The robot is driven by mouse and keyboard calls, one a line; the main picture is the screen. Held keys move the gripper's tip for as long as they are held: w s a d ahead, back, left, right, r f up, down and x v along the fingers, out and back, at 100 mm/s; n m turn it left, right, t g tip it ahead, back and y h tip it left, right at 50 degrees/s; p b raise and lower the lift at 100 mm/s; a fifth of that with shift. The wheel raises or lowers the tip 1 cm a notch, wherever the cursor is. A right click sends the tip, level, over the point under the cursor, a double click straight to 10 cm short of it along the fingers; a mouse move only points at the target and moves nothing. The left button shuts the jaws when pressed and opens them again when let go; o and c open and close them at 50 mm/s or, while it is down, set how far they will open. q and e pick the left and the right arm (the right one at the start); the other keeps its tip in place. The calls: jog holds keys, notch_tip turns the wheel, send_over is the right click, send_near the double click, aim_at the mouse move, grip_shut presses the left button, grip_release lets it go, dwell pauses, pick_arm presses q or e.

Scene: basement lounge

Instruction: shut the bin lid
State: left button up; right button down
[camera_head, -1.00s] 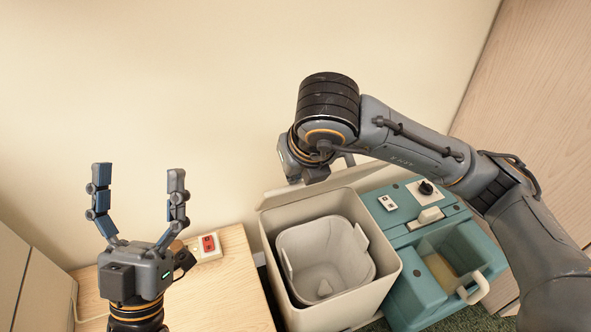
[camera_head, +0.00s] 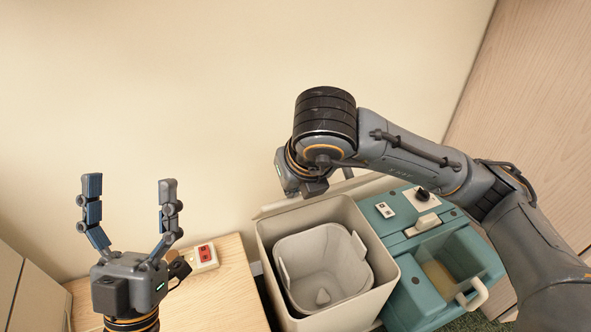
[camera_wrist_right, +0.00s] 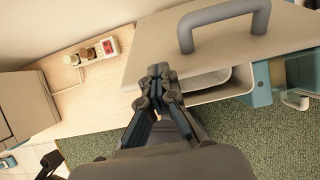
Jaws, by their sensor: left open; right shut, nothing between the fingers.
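The bin (camera_head: 389,274) is a cream square box with a pale grey bucket (camera_head: 322,262) inside; its top is open. Its lid stands raised at the back edge by the wall, seen from above as a thin strip (camera_head: 272,208). In the right wrist view the lid is a broad beige panel (camera_wrist_right: 150,62) with a grey bar handle (camera_wrist_right: 224,22). My right gripper (camera_wrist_right: 158,76) is shut and empty at the lid's near edge; I cannot tell if it touches. In the head view its fingers are mostly hidden by my wrist. My left gripper (camera_head: 130,187) is open and empty, left of the bin.
A teal machine (camera_head: 396,230) with a tray and handle stands close against the bin's right side. A light wooden surface (camera_head: 225,300) with a power strip (camera_head: 203,257) is on the left. The wall is close behind the bin.

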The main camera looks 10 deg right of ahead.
jog(key=shift+w+r+p, duration=0.1)
jog(key=shift+r+p, duration=0.4)
jog(key=shift+r, duration=0.1)
jog(key=shift+p+v, duration=0.65)
jog(key=shift+v, duration=0.6)
pick_arm(q)
jog(key=w+f+g+y+p, duration=0.1)
jog(key=w+f+g+y, duration=0.1)
jog(key=f+g, duration=0.4)
jog(key=w+a+f+g+y+p, duration=0.1)
jog(key=w+f+g+y, duration=0.1)
jog(key=f+g, duration=0.5)
notch_tip(320, 180, down, 6)
jog(key=shift+w+a+y+p, duration=0.3)
jog(key=shift+w+y, duration=0.1)
jog(key=shift+w, duration=0.3)
pick_arm(e)
jog(key=r, duration=0.4)
jog(key=shift+s+d+r, duration=0.1)
jog(key=shift+s+r, duration=0.2)
jog(key=shift+r, duration=0.1)
pick_arm(q)
jog(key=shift+s+d, duration=0.1)
